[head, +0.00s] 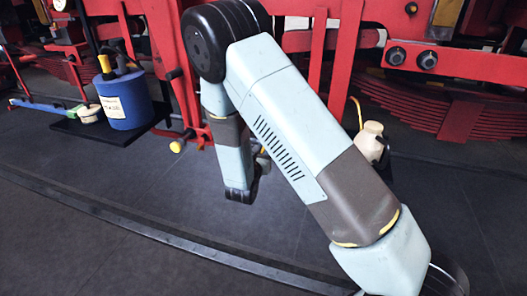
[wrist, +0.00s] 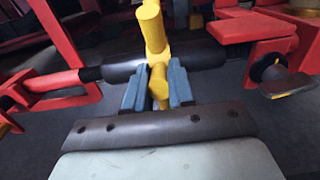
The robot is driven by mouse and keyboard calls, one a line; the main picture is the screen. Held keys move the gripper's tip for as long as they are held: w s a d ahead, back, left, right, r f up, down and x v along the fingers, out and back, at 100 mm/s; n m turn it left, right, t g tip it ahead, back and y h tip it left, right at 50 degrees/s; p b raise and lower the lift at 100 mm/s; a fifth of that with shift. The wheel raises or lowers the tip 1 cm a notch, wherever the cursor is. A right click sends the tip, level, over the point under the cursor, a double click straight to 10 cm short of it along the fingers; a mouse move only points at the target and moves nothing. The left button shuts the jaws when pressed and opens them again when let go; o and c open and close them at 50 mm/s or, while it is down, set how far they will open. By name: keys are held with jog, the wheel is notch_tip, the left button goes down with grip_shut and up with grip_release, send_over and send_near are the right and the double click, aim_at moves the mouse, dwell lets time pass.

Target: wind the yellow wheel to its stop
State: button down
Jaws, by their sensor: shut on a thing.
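The yellow wheel shows in the wrist view only as a yellow bar (wrist: 152,30), running down between my gripper's fingers; its full rim is not in sight. My gripper (wrist: 157,75), with two blue-grey fingers, is shut on this yellow part, one finger on each side. In the head view my arm hangs down in front of the red frame, and the gripper and the wheel are hidden or too small to tell there.
A red frame (head: 459,62) stands behind my arm. At left a blue drum (head: 125,101) stands on a black board. A yellow-tipped red lever (head: 178,146) and a cream jug (head: 370,141) are near my arm. The dark floor in front is clear.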

jog(key=shift+f, duration=0.1)
jog(key=shift+f, duration=1.3)
jog(key=shift+w+d+f, duration=0.1)
jog(key=shift+w+f, duration=0.1)
jog(key=shift+f, duration=0.35)
jog(key=shift+w+f, duration=0.2)
jog(key=shift+f, duration=0.35)
jog(key=shift+w+d+f, duration=0.15)
jog(key=shift+w+f, duration=0.2)
jog(key=shift+f, duration=0.15)
